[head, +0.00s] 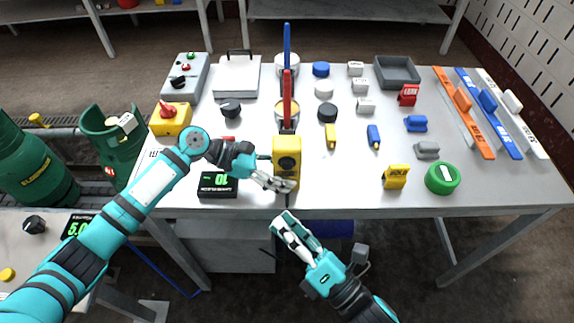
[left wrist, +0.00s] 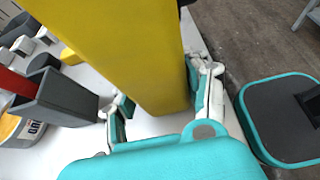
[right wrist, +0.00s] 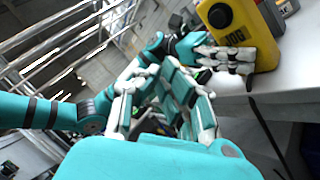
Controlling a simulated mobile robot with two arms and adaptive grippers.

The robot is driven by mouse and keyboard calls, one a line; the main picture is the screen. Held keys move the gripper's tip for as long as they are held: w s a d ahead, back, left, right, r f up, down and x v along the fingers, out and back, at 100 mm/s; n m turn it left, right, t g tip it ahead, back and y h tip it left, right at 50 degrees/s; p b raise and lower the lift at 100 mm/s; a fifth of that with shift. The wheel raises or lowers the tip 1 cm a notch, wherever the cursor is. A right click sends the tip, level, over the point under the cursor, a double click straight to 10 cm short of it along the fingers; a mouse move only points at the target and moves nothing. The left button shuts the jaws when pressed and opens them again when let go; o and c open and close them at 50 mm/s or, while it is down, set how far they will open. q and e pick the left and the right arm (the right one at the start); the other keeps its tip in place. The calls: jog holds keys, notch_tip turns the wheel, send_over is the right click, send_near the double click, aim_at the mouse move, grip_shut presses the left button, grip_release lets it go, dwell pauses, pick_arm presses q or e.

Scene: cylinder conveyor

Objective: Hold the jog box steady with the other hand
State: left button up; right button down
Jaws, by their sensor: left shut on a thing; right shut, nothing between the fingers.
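The yellow jog box (head: 287,157) stands upright near the front edge of the table, with a dark round button on its face. It fills the upper middle of the left wrist view (left wrist: 125,45), and its JOG label shows in the right wrist view (right wrist: 238,28). My left gripper (head: 276,181) is shut on its lower part, with a finger on each side (left wrist: 160,97). My right gripper (head: 285,224) is shut and empty, in front of and below the table edge, apart from the box. It fills the middle of the right wrist view (right wrist: 162,88).
Behind the box, a red stick and a blue stick rise from holders. A black display (head: 217,184) lies left of the box. A yellow block (head: 396,176) and a green round piece (head: 442,178) lie to the right. The table (head: 345,190) is bare just right of the box.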

aim_at(287, 165)
jog(key=w, duration=0.8)
jog(key=shift+w, duration=0.35)
jog(key=shift+w, duration=0.1)
dwell(1.1)
jog(key=shift+w, duration=0.35)
jog(key=shift+w, duration=0.45)
dwell(1.4)
jog(key=shift+s, duration=0.1)
dwell(2.4)
jog(key=shift+s, duration=0.8)
jog(key=shift+s, duration=0.1)
